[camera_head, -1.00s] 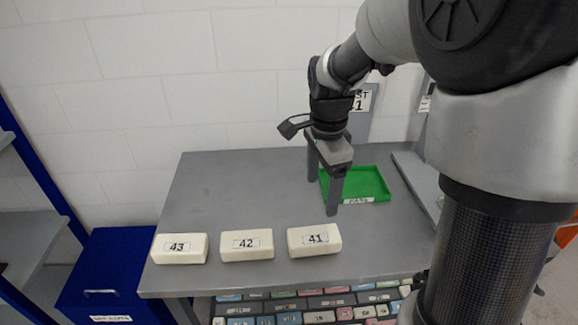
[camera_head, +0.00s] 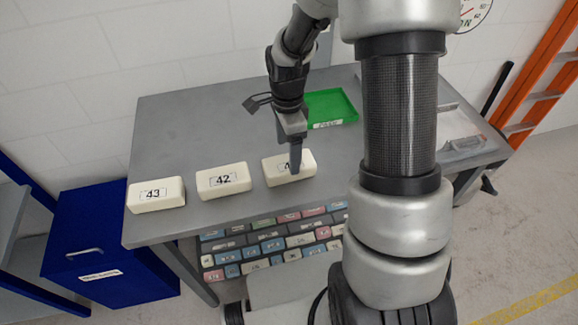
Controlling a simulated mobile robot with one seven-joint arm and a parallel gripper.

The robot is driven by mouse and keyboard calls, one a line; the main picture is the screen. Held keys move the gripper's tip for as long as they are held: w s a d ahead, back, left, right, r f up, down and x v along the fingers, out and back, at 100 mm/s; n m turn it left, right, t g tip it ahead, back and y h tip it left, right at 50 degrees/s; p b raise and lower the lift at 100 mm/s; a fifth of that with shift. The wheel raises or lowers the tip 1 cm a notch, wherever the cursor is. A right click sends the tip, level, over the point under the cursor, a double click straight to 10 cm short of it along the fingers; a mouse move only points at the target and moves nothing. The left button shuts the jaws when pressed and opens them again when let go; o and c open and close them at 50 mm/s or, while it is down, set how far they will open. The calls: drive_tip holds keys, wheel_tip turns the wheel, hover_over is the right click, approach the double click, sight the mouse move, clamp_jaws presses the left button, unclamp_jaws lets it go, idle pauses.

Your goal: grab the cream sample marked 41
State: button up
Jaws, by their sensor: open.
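The cream sample marked 41 (camera_head: 276,172) lies on the grey table near its front edge, the rightmost of three cream blocks. Its label is partly hidden by a finger, with only a "4" partly showing. My gripper (camera_head: 294,160) points down at the block with its jaws open. I cannot tell whether a finger touches the block.
Sample 42 (camera_head: 222,181) and sample 43 (camera_head: 156,195) lie to the left in the row. A green tray (camera_head: 345,108) sits behind the gripper. The grey table (camera_head: 190,120) is bare at the back left. A blue bin (camera_head: 105,240) stands left of the table.

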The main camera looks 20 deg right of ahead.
sight(276, 169)
drive_tip(key=shift+d+f, duration=0.15)
drive_tip(key=shift+f, duration=2.65)
drive_tip(key=c, duration=1.1)
